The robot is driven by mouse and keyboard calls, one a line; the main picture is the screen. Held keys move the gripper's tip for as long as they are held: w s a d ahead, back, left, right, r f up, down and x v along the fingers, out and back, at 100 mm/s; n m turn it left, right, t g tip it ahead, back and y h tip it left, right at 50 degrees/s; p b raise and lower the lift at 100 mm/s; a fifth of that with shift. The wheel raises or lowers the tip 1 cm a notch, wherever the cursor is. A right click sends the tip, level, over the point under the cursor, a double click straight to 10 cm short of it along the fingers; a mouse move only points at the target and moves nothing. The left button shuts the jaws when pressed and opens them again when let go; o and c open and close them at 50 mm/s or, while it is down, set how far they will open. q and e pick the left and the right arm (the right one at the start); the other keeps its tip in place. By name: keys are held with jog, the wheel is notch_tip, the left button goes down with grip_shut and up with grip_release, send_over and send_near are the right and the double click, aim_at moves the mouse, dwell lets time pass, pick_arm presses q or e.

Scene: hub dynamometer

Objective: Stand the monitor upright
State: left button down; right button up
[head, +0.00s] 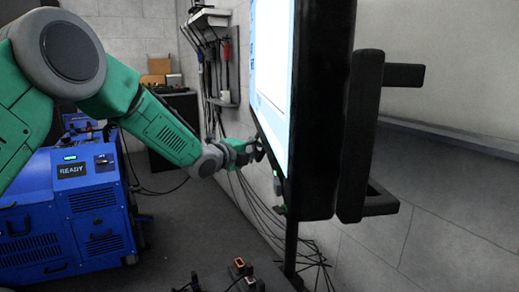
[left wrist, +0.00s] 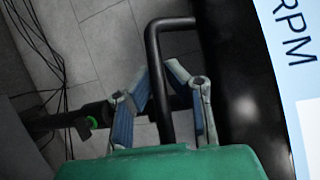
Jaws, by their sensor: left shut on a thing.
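The monitor (head: 325,110) is large and black and shows almost edge-on in the head view, its bright screen (head: 272,65) facing left. A black bar handle (head: 352,135) is on its near side. My left gripper (head: 258,150) is at the monitor's far lower edge. In the left wrist view my left gripper (left wrist: 163,82) has its fingers on either side of another black bar handle (left wrist: 154,55) and is shut on it. That handle is beside the monitor's black frame (left wrist: 235,85). The exact tilt of the monitor is hard to tell. My right gripper is not in view.
A dark post (head: 291,245) stands under the monitor, with loose cables (head: 255,205) by the wall. A blue machine (head: 75,200) reading READY stands at the left. Connectors (head: 240,272) show at the bottom. Grey floor (head: 185,225) is open between.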

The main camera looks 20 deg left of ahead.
pick_arm(q)
jog(key=c, duration=1.9)
grip_release()
jog(key=shift+f, duration=0.15)
jog(key=shift+o, duration=0.2)
jog(key=v, duration=1.1)
jog(key=shift+s+a, duration=0.3)
jog(key=shift+s, duration=0.05)
jog(key=shift+f, duration=0.15)
